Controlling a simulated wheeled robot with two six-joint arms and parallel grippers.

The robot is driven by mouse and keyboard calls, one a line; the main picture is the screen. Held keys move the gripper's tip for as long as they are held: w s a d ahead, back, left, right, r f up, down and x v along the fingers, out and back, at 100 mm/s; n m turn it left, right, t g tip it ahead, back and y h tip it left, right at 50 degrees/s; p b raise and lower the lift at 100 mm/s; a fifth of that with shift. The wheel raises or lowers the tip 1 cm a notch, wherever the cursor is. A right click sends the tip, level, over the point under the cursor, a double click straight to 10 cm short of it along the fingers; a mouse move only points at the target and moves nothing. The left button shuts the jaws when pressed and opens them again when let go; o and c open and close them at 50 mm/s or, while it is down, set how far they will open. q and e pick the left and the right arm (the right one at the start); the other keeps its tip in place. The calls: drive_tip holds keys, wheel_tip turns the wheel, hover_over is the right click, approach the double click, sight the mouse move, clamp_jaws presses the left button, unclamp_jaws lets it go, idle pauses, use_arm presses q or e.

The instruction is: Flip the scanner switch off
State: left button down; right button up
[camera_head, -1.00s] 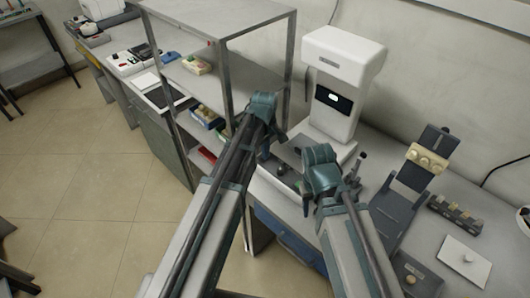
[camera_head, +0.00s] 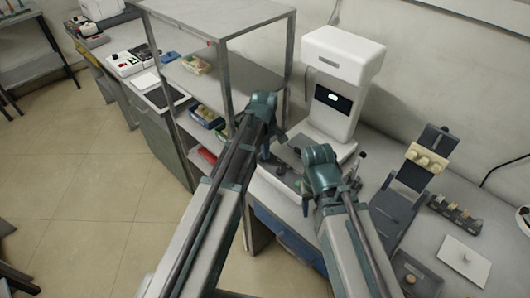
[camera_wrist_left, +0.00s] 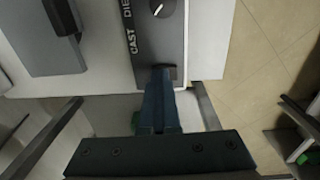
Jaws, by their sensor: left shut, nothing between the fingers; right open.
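The scanner (camera_head: 344,52) is a tall white machine with a dark screen, standing on the bench beyond my arms. In the left wrist view a grey panel (camera_wrist_left: 157,45) carries a black knob with a white mark (camera_wrist_left: 162,8) and the words CAST and DIE. My left gripper (camera_wrist_left: 163,72) is shut and empty, its tips at the near end of this panel, over a small dark patch; I cannot tell whether that patch is the switch or whether they touch. In the head view my left gripper (camera_head: 265,155) is partly hidden by its wrist. My right gripper (camera_head: 305,203) is open beside the scanner's base.
A metal shelf rack (camera_head: 218,28) with small boxes stands left of the scanner, close to my left arm. To the right are a dark stand (camera_head: 398,208), a holder with several small pieces (camera_head: 455,212) and a white plate (camera_head: 464,262). The floor at left is clear.

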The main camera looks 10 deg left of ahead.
use_arm(q)
drive_tip(key=shift+s+d+f, duration=0.3)
drive_tip(key=shift+s+f, duration=0.05)
drive_tip(key=shift+f, duration=0.05)
use_arm(e)
drive_tip(key=shift+f, duration=0.35)
use_arm(q)
drive_tip(key=shift+s+a, duration=0.25)
drive_tip(key=shift+s, duration=0.3)
use_arm(e)
drive_tip(key=shift+w+d, duration=0.15)
use_arm(q)
drive_tip(key=shift+s+a, duration=0.1)
drive_tip(key=shift+w+a+r+p, duration=0.1)
drive_tip(key=shift+w+r+p, duration=0.25)
drive_tip(key=shift+r+p, duration=0.55)
drive_tip(key=r+p, duration=0.1)
drive_tip(key=p, duration=0.1)
drive_tip(key=r+p, duration=0.1)
drive_tip(key=r, duration=0.1)
drive_tip(key=r+p, duration=0.2)
drive_tip(key=shift+w+p, duration=0.3)
drive_tip(key=shift+w, duration=0.05)
wheel_tip(320, 180, up, 8)
drive_tip(key=p, duration=0.8)
use_arm(e)
wheel_tip(320, 180, up, 15)
drive_tip(key=d, duration=0.1)
drive_tip(key=shift+w, duration=0.2)
